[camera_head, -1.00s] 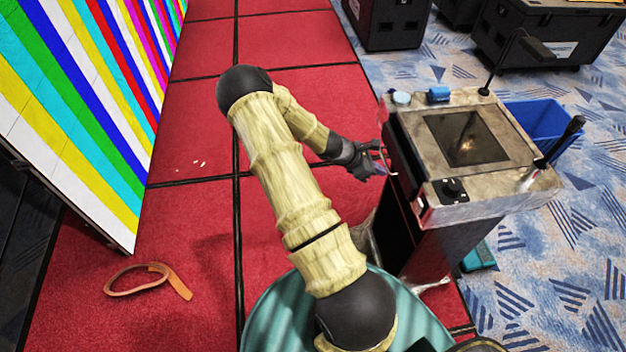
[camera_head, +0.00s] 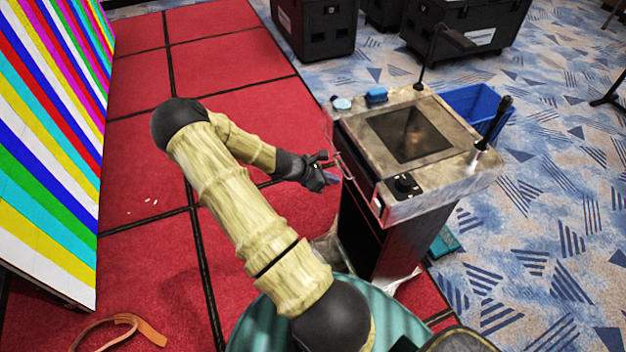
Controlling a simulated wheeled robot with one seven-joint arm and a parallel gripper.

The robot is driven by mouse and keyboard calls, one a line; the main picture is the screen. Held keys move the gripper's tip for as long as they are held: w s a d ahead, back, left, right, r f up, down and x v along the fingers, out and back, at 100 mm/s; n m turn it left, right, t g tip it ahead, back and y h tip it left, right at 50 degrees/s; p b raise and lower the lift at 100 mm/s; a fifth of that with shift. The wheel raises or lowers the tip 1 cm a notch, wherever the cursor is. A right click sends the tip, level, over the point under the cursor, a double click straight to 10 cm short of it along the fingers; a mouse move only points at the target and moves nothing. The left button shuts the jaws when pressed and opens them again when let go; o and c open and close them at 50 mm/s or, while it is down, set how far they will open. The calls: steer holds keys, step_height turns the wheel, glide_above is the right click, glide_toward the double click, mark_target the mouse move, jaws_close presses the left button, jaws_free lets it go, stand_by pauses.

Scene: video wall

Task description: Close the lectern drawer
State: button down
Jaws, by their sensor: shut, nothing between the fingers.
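The lectern (camera_head: 402,206) stands right of the middle, with a worn metal top and a dark body. Its drawer side faces left, towards my arm. The drawer front (camera_head: 357,186) shows as a narrow dark strip under the top's left edge, with a thin bright handle along it. How far the drawer stands out is hard to tell from this angle. My gripper (camera_head: 331,173) is shut and empty, just left of the drawer front at about handle height. I cannot tell whether it touches the handle or the front.
On the lectern top are a dark screen (camera_head: 409,133), a blue item (camera_head: 376,96), a black knob (camera_head: 404,185) and a gooseneck lamp (camera_head: 452,40). A blue bin (camera_head: 474,103) stands behind. The video wall (camera_head: 50,150) is at left. An orange strap (camera_head: 122,324) lies on red flooring.

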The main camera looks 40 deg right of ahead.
steer(key=a+f+b+v, duration=0.1)
steer(key=b+v, duration=0.1)
steer(key=v, duration=0.9)
steer(key=shift+w+a, duration=0.3)
steer(key=shift+a, duration=0.1)
steer(key=s+a+r+m+t+y, duration=0.2)
steer(key=a+r+m+y, duration=0.1)
steer(key=a, duration=0.5)
steer(key=s+a+r+m+t+y, duration=0.2)
steer(key=a+r+m, duration=0.3)
steer(key=a, duration=0.4)
steer(key=s+a+r+m+t+y, duration=0.2)
steer(key=a+r+m+y, duration=0.2)
steer(key=a, duration=0.4)
steer(key=shift+s+a+r+m+t, duration=0.2)
steer(key=shift+s+a+m+t, duration=0.15)
steer(key=shift+m, duration=0.35)
steer(key=shift+w, duration=0.1)
steer(key=shift+a, duration=0.15)
